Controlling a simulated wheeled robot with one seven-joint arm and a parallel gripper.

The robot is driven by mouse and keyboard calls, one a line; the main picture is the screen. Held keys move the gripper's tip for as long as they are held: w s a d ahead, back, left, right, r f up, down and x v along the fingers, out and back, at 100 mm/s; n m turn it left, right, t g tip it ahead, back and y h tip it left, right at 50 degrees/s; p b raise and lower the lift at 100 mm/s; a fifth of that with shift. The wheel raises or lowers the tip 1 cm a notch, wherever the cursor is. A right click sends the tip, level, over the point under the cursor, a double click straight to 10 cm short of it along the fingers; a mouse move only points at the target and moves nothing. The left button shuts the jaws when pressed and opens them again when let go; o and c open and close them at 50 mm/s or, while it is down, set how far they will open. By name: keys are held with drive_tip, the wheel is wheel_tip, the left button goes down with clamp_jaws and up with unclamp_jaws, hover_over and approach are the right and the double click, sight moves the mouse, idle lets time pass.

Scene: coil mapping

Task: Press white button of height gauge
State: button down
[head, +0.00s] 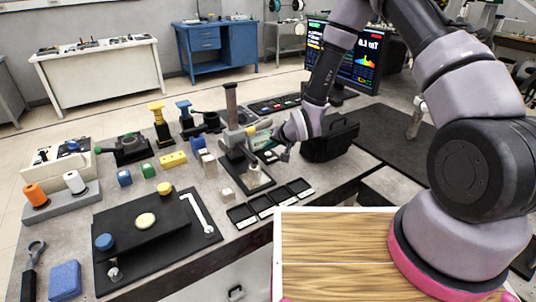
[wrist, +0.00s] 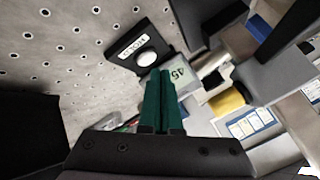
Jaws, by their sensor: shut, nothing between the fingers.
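The height gauge (head: 232,110) stands on the bench in the head view, with an upright dark post and a grey base. My gripper (head: 272,150) is at its right side, beside the gauge's small display. In the wrist view the white button (wrist: 147,58) is round and sits on a black plate with a white label. My gripper (wrist: 160,74) has its green fingers shut together and empty. Their tips appear just below the button in the picture; I cannot tell whether they touch it. The display (wrist: 180,73) shows upside-down digits behind the fingers.
A black case (head: 330,140) stands just right of my gripper. Black trays (head: 270,203) lie in front of the gauge. Small coloured blocks (head: 173,159) are to its left.

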sight(269, 155)
drive_tip(key=shift+f, duration=0.15)
drive_tip(key=shift+f, duration=0.25)
drive_tip(key=shift+f, duration=0.4)
idle(0.7)
drive_tip(key=shift+r, duration=0.85)
drive_tip(key=shift+r, duration=2.5)
